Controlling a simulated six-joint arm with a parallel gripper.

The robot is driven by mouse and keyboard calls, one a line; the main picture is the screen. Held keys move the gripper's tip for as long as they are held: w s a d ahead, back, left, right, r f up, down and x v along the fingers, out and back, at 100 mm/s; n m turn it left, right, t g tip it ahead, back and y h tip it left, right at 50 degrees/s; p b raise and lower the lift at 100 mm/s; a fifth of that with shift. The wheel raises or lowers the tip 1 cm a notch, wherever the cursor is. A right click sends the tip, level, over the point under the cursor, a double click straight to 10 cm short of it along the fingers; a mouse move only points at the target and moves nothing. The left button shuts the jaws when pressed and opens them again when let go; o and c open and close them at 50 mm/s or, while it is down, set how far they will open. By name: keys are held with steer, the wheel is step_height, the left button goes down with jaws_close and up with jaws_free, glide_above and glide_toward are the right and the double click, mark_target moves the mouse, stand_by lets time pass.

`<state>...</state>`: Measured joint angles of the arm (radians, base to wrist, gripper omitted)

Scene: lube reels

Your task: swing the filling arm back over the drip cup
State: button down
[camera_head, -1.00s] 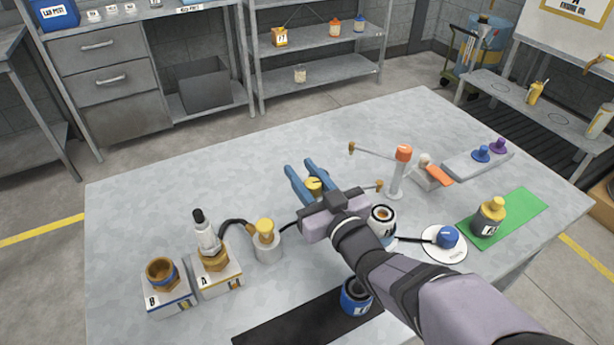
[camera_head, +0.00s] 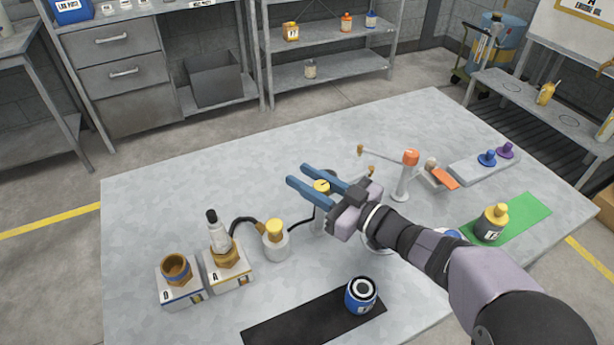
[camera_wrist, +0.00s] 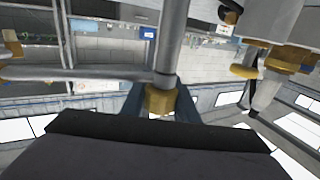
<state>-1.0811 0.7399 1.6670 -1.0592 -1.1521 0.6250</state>
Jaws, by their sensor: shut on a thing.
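My gripper (camera_head: 317,183) is shut on a yellow-topped, brass-coloured fitting (camera_head: 322,186) above the middle of the table. The wrist view shows this brass fitting (camera_wrist: 160,98) between my two blue fingers, at the end of a grey upright pipe (camera_wrist: 172,40). A horizontal grey pipe (camera_wrist: 90,74) meets it from the left. Part of the stand below the fitting shows in the head view, where my palm and wrist cover the area to its right.
An orange-topped post (camera_head: 404,180) with thin brass-tipped arms stands to the right. A blue can (camera_head: 360,297) sits on a black mat (camera_head: 290,325) in front. A dark yellow-capped bottle (camera_head: 492,226) is on a green mat (camera_head: 530,215).

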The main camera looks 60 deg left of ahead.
mark_target(328, 192)
steer(key=shift+r, duration=0.1)
steer(key=c, duration=1.4)
jaws_free()
steer(key=shift+d, duration=0.1)
steer(key=shift+b+v, duration=0.6)
steer(key=shift+v, duration=3)
steer(key=shift+c, duration=0.6)
